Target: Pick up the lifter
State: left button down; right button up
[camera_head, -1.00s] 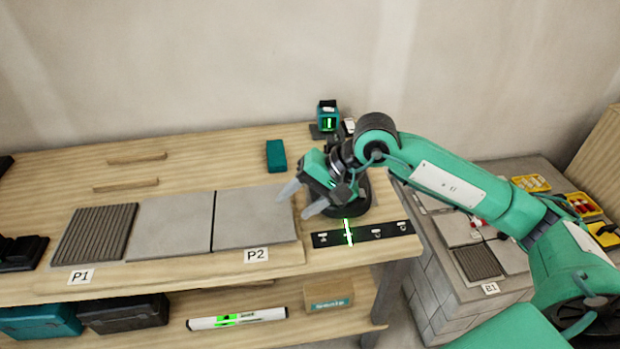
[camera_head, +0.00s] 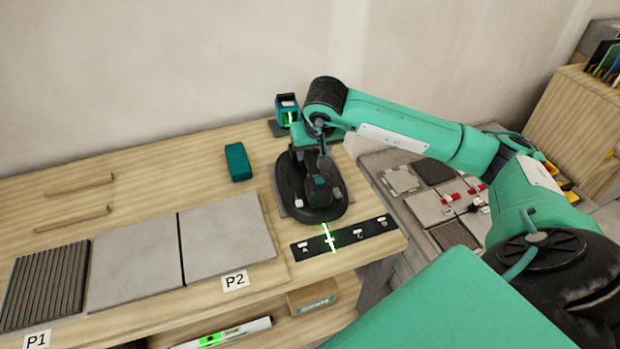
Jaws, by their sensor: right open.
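The lifter (camera_head: 322,211), a dark tool with a broad rounded base and a teal-and-black upper part, stands on the bench right of the P2 tile. My right gripper (camera_head: 310,163) points down at the lifter's upper part from behind and above. Its jaws are open, but the fingers are small and dark against the lifter. I cannot tell whether they touch it or stand around its handle. My left gripper is out of view.
A black strip with lettered marks and a green laser cross (camera_head: 345,236) lies in front of the lifter. A teal laser level (camera_head: 288,110) stands behind it. A teal block (camera_head: 237,162) and grey tiles (camera_head: 228,238) lie to the left.

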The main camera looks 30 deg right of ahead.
aim_at(311, 160)
jog(key=shift+p+x, duration=0.55)
jog(key=shift+x, duration=2.2)
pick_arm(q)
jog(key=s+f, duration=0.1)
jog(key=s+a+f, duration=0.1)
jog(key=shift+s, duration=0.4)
pick_arm(e)
jog(key=shift+a, duration=0.1)
pick_arm(q)
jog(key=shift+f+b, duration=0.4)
jog(key=shift+b, duration=0.05)
pick_arm(e)
jog(key=shift+s+f, duration=0.1)
jog(key=shift+f, duration=0.2)
jog(key=c, duration=1)
jog(key=shift+r, duration=0.15)
grip_shut()
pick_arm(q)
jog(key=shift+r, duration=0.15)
